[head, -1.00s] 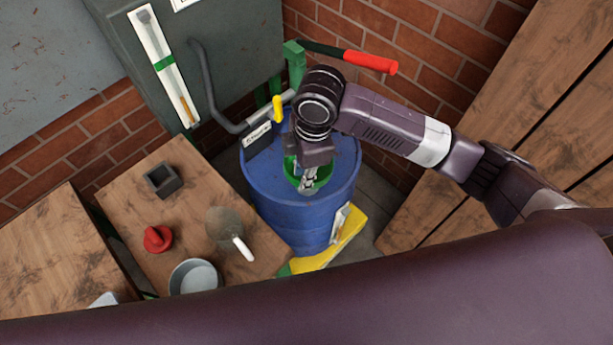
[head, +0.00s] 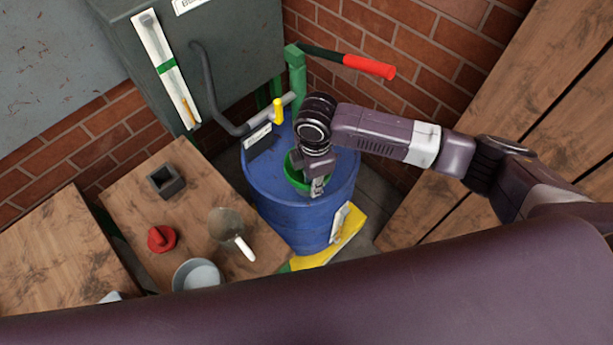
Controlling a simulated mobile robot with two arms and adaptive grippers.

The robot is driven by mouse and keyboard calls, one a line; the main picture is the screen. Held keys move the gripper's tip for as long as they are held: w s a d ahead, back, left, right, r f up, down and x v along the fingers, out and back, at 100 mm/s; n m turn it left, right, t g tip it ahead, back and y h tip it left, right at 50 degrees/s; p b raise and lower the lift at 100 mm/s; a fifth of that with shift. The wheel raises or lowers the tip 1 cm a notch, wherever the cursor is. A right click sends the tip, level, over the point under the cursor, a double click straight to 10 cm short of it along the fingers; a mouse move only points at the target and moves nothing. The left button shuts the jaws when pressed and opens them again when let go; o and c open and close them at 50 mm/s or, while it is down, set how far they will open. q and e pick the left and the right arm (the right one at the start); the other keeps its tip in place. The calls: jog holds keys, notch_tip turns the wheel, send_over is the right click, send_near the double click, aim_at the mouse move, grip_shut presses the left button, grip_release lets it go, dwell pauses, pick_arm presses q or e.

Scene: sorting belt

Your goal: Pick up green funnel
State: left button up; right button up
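The green funnel (head: 294,180) sits on top of the blue drum (head: 266,196). Its rim shows on the left and below my gripper, and the rest is hidden behind the gripper. My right gripper (head: 317,188) points down at the funnel's right front rim. Its fingers look close together and overlap the rim in the picture. I cannot tell whether they hold the rim. My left gripper is not in view.
A red-handled lever (head: 369,66), grey pipe and yellow valve handle (head: 278,109) stand behind the drum. Brick walls close off the corner.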

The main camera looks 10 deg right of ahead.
grip_shut()
dwell(0.6)
notch_tip(320, 180, up, 20)
jog(key=b, duration=0.2)
dwell(0.4)
